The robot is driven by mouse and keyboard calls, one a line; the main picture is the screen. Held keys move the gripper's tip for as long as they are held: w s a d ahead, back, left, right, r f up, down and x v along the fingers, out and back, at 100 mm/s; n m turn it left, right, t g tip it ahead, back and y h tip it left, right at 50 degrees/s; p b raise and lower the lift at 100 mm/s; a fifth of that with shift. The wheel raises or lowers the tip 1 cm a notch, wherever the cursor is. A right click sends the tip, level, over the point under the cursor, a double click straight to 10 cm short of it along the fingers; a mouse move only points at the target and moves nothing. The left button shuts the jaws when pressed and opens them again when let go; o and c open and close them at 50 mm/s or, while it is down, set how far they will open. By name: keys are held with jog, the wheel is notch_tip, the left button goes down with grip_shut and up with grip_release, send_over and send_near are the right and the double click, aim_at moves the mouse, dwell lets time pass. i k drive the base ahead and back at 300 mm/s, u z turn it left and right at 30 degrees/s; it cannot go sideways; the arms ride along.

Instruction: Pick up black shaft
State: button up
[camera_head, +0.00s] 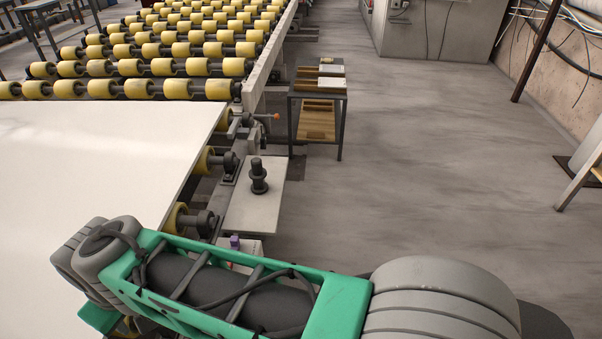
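A black shaft (259,177) stands upright on a pale flat plate (252,210) beside the roller conveyor, near the middle of the picture. It is short, with a wider collar partway up. Nothing touches it from above or the sides. My green and grey arm crosses the bottom of the picture, in front of and below the plate. My gripper does not show, so its fingers and anything in them are hidden.
A large white slab (90,190) lies on the conveyor at left, with yellow rollers (160,67) behind it. Roller axle ends jut out left of the plate. A small purple item (235,242) sits near my arm. A cart (318,108) stands behind; the floor at right is clear.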

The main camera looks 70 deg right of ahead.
aim_at(258, 173)
jog(key=z, duration=2.85)
jog(key=i, duration=1.65)
jog(key=u, duration=3.9)
